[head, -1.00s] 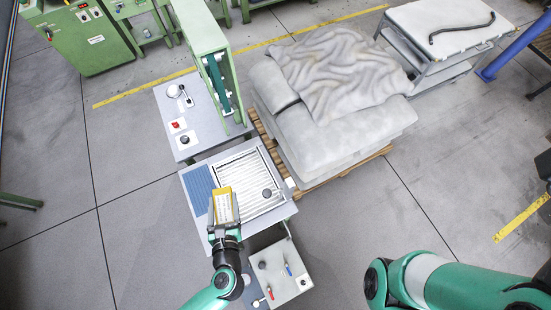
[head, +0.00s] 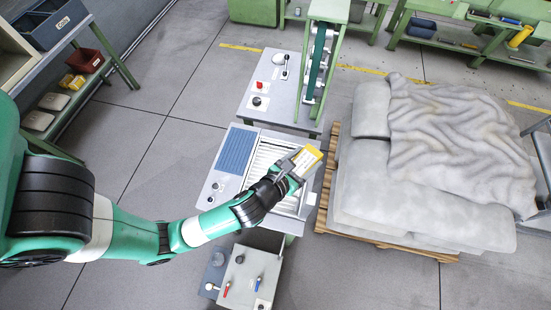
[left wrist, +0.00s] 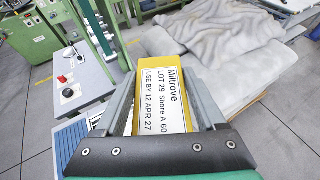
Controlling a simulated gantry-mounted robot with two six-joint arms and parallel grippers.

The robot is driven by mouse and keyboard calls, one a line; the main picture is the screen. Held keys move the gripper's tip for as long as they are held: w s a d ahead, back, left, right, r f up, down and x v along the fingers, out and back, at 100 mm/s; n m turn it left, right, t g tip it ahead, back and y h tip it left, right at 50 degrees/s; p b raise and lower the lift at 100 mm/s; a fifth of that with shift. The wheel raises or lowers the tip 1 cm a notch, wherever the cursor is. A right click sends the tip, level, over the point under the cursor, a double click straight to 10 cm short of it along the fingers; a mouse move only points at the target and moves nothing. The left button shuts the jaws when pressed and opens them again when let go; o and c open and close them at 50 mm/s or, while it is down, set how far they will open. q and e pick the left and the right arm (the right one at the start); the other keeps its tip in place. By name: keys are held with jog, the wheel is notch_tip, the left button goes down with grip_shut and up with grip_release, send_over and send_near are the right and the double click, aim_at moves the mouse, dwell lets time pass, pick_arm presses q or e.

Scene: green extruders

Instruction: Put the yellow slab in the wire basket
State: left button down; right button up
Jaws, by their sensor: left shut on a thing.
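The yellow slab (head: 309,156) has a white printed label and is held in my left gripper (head: 298,163), which is shut on it. In the head view the slab appears above the far right part of a table with a slatted metal panel (head: 264,157). In the left wrist view the slab (left wrist: 162,88) lies between the two grey fingers, its label text facing the camera, with "Miltrove" and "LOT 29" readable. My right gripper is in neither view now. I see no wire basket in these frames.
A pallet (head: 383,240) bearing grey padded blocks and a crumpled cover stands right of the table. A green-framed machine (head: 318,55) rises behind it. A shelf with a dark blue bin (head: 52,28) and a red bin (head: 86,62) is at the upper left. The floor between is clear.

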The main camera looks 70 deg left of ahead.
pick_arm(q)
jog(key=s+a+f+n+g+y, duration=0.2)
jog(key=s+a+f+n, duration=0.1)
jog(key=s+a+f, duration=0.6)
jog(key=s+a+f+n+g+y, duration=0.25)
jog(key=s+a+f, duration=0.35)
jog(key=a, duration=0.5)
jog(key=b, duration=1)
send_over(275, 157)
jog(key=s+d, duration=0.1)
jog(key=s, duration=0.1)
jog(key=shift+t, duration=0.25)
jog(key=f, duration=0.7)
jog(key=shift+d+f, duration=0.15)
jog(key=shift+d, duration=0.05)
jog(key=shift+w+f, duration=0.15)
jog(key=shift+w, duration=0.15)
jog(key=shift+w+d+f+b, duration=0.15)
jog(key=shift+f+b, duration=0.45)
jog(key=shift+f, duration=0.4)
jog(key=shift+w+f+b, duration=0.15)
jog(key=shift+f+b, duration=0.45)
jog(key=shift+f, duration=0.35)
